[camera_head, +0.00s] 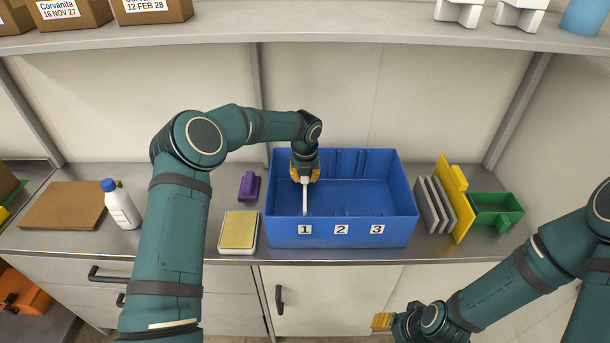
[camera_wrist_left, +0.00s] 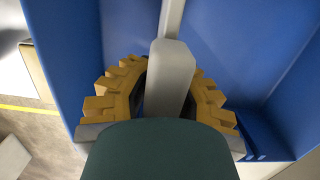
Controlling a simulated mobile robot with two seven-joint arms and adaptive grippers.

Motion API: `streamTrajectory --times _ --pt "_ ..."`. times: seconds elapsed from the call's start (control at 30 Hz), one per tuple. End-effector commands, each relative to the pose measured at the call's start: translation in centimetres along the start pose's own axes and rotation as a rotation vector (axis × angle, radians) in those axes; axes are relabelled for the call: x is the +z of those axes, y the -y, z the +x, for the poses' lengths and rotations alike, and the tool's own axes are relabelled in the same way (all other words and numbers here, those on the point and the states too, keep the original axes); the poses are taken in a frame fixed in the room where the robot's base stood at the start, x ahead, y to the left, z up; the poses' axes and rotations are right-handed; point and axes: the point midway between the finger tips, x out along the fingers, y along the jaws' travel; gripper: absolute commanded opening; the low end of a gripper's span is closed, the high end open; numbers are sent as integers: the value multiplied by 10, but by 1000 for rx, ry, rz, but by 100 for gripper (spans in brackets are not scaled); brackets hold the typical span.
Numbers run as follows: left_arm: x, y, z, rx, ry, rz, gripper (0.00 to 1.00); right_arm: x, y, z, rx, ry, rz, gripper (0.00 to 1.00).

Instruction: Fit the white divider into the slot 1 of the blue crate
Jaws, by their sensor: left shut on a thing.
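The blue crate (camera_head: 390,232) stands on the steel counter, with labels 1, 2 and 3 on its front wall. My left gripper (camera_head: 305,176) points down inside the crate's left part and is shut on the white divider (camera_head: 305,200). The divider is seen nearly edge-on, in line with the slot 1 label (camera_head: 304,229). In the left wrist view the divider's grip (camera_wrist_left: 170,78) is between the yellow fingers, with blue crate walls around. I cannot tell whether its edges sit in the slot. My right gripper (camera_head: 382,321) is low in front of the counter, its opening unclear.
Grey panels (camera_head: 432,204), a yellow board (camera_head: 455,200) and a green bin (camera_head: 497,209) stand right of the crate. A purple object (camera_head: 249,186), a yellow-topped box (camera_head: 238,231) and a white bottle (camera_head: 121,205) are to its left. A shelf (camera_head: 320,27) runs above.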

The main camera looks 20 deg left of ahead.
Motion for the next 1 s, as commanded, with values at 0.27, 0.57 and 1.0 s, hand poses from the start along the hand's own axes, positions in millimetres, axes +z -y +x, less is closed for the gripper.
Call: streamTrajectory --times 0.27,0.57,1.0 --pt "-1 0 7 0 0 0 0 0 -1 4 1 0 0 47" --pt "-2 0 13 0 1 0 0 1 -3 8 2 0 0 47" --pt "-3 0 23 0 1 0 0 2 -4 13 3 0 0 47"
